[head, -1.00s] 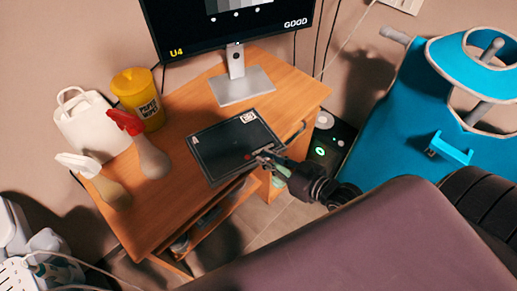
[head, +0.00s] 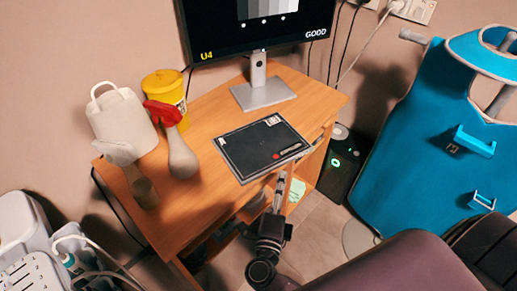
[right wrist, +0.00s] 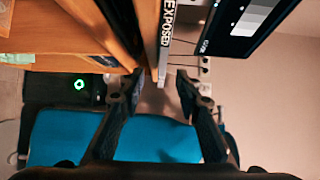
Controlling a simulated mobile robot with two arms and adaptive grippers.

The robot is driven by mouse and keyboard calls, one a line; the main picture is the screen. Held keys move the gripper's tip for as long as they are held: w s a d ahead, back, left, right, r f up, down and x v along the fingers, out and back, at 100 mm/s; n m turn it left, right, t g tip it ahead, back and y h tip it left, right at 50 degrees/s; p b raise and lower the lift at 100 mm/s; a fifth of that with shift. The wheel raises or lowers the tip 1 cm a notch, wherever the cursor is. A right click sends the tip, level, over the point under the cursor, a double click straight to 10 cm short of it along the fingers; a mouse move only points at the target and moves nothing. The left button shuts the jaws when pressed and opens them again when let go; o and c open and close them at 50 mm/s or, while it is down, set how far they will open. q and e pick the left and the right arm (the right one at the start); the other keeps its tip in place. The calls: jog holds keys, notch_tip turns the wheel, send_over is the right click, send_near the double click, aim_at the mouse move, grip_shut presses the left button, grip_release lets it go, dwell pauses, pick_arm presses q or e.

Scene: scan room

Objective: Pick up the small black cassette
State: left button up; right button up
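The black cassette (head: 246,152) is a thin flat panel lying on the wooden desk, with a white label at its far corner and a red mark near its front edge. My right gripper (head: 281,178) is in front of that edge, fingers pointing toward it. In the right wrist view the gripper (right wrist: 160,78) is open. The cassette's narrow edge (right wrist: 165,40), marked "EXPOSED", shows ahead between the fingertips; nothing is gripped, and I cannot tell the exact distance. My left gripper is not in view.
A blue apron (head: 415,135) hangs at the right. A purple padded surface (head: 400,265) is at the front right.

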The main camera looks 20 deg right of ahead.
aim_at(287, 163)
jog(key=x, duration=0.3)
jog(key=shift+d+r+p, duration=0.2)
jog(key=shift+d+p, duration=0.05)
jog(key=shift+p, duration=0.1)
jog(key=x, duration=0.3)
jog(key=shift+w+d+p, duration=0.2)
jog(key=shift+p, duration=0.2)
jog(key=shift+w+d+f, duration=0.1)
jog(key=shift+w+d, duration=0.1)
jog(key=shift+w, duration=0.1)
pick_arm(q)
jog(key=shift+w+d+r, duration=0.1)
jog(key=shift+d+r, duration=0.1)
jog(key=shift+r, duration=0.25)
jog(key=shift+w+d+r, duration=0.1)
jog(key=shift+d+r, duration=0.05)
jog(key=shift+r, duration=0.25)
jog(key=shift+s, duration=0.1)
pick_arm(e)
grip_shut()
